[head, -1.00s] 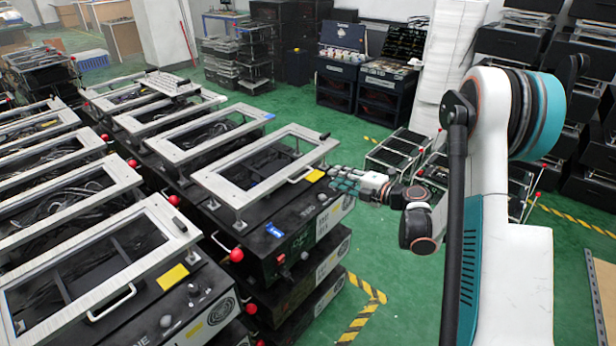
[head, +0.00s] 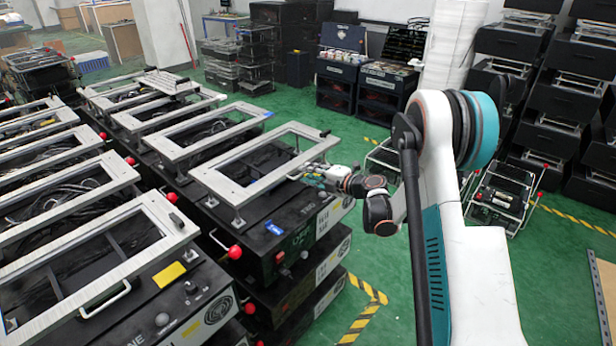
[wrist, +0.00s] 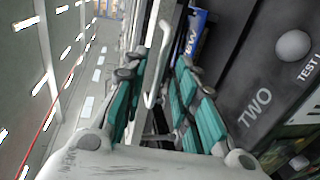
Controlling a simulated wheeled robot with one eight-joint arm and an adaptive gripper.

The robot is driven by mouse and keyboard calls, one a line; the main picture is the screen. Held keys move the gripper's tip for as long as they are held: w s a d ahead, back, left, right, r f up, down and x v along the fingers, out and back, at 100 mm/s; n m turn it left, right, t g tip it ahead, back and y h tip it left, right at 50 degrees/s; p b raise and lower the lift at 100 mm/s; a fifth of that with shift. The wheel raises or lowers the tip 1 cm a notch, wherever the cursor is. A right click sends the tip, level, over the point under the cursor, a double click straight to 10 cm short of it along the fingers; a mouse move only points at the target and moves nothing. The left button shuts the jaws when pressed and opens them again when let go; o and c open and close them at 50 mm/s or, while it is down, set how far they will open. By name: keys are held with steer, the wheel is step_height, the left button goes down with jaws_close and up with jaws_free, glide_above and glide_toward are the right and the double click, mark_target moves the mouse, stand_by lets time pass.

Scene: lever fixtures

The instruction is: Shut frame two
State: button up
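Frame two is a silver rectangular frame (head: 216,184), raised on posts above the black box marked TWO (head: 262,232) in the head view. Its front bar carries a pale handle (head: 298,174), partly hidden by my gripper. My gripper (head: 314,174) is at the front right of the frame, by that handle. In the wrist view my gripper (wrist: 160,100) has its teal fingers apart, with the handle (wrist: 164,50) and the frame's edge (wrist: 153,45) showing between them. Whether a finger touches the handle I cannot tell. The TWO label is at the right there.
A similar raised frame (head: 150,238) stands at the left front, and more stand behind. Red ball knobs (head: 235,252) stick out beside the boxes. Black racks (head: 500,195) stand at the right.

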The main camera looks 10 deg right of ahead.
steer(key=shift+w+a+f, duration=0.1)
steer(key=shift+w+a, duration=0.2)
steer(key=shift+w, duration=0.1)
jaws_close()
steer(key=shift+r+p, duration=0.3)
steer(key=shift+r, duration=0.8)
jaws_free()
steer(key=shift+w, duration=0.1)
steer(key=v, duration=1.2)
